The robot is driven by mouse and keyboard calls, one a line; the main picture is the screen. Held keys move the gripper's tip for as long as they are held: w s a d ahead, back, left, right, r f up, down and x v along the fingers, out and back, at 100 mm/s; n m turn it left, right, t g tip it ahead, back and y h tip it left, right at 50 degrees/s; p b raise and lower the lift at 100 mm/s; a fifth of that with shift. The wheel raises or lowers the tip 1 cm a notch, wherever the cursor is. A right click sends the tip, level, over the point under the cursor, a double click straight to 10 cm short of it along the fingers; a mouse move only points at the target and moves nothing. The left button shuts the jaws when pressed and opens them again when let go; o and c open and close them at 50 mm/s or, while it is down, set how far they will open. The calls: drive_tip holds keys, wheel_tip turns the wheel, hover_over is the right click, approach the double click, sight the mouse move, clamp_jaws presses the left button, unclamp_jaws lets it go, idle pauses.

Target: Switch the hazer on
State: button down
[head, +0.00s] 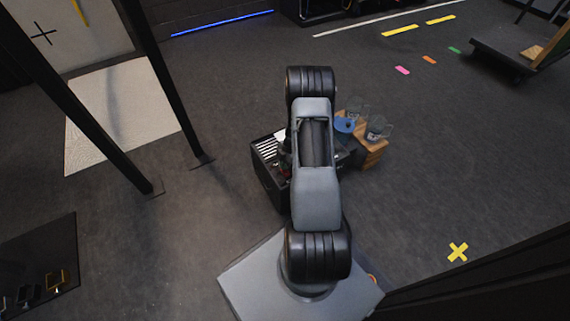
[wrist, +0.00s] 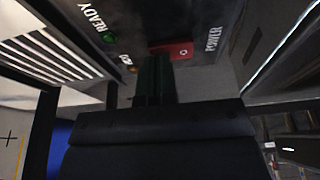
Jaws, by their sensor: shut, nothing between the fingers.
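The hazer is a black box with pale slats (head: 266,172) in the head view, largely hidden behind my arm. In the wrist view its dark panel (wrist: 140,22) fills the top, with READY and POWER lettering. A green light (wrist: 109,38) sits by READY. A red rocker switch (wrist: 180,50) with a white mark sits beside POWER. My gripper (wrist: 158,62) is shut and empty, its dark fingers pointing at the panel close to the red switch. I cannot tell whether the tips touch it. The head view does not show the gripper clearly.
A wooden crate (head: 373,158) with clear glasses (head: 378,128) and a blue item (head: 344,124) stands right of the hazer. Black posts (head: 165,85) rise at the left. A cart (head: 505,58) stands far right. The floor at right is mostly clear.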

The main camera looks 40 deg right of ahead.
drive_tip(key=shift+w+f+g, duration=0.15)
drive_tip(key=shift+f+g, duration=0.15)
idle(0.4)
drive_tip(key=shift+s+a+r, duration=0.1)
drive_tip(key=shift+s+r, duration=0.15)
drive_tip(key=shift+s, duration=0.55)
drive_tip(key=shift+r, duration=0.1)
drive_tip(key=shift+r+p, duration=0.35)
drive_tip(key=shift+r, duration=0.05)
drive_tip(key=w+p+v, duration=0.1)
drive_tip(key=p+v, duration=0.3)
drive_tip(key=v, duration=0.9)
drive_tip(key=shift+a+p, duration=0.35)
drive_tip(key=shift+p, duration=0.05)
